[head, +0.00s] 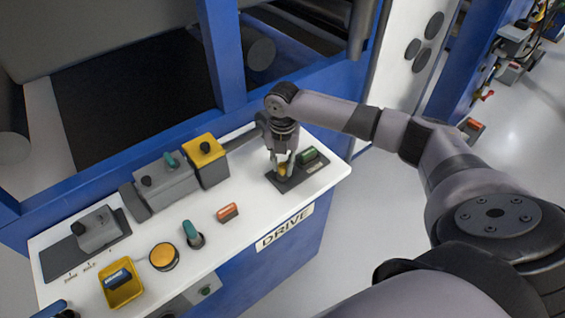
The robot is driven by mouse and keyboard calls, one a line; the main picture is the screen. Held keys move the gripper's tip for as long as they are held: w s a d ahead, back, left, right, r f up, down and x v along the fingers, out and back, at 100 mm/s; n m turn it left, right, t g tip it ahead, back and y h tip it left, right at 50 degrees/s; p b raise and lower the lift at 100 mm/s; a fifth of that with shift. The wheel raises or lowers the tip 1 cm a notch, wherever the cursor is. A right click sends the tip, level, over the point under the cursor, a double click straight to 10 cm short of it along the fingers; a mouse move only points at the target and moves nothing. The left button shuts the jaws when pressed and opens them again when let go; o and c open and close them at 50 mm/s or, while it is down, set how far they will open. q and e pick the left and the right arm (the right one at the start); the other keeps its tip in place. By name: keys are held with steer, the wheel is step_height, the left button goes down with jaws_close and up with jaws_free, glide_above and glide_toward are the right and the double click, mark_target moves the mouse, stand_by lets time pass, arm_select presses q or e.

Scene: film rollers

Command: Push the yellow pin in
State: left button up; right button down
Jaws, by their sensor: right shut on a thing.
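My right gripper (283,166) points down over a dark plate (289,184) near the right end of the white control panel. It is shut on the yellow pin (283,170), which shows as a small yellow spot between and below the fingers. Most of the pin is hidden by the fingers, so how deep it sits in the plate cannot be told. A green switch (307,154) sits beside the gripper on the same plate. My left gripper is not in view.
The white panel (262,196) also holds an orange rocker (228,212), a teal knob (191,232), a round yellow button (163,257) and a yellow box with a black knob (205,150). A blue frame post (222,55) rises behind. Open floor lies to the right.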

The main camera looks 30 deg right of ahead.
mark_target(283, 165)
steer(key=shift+f, duration=0.85)
steer(key=c, duration=1.3)
jaws_free()
steer(key=shift+c, duration=0.2)
step_height(283, 165, up, 12)
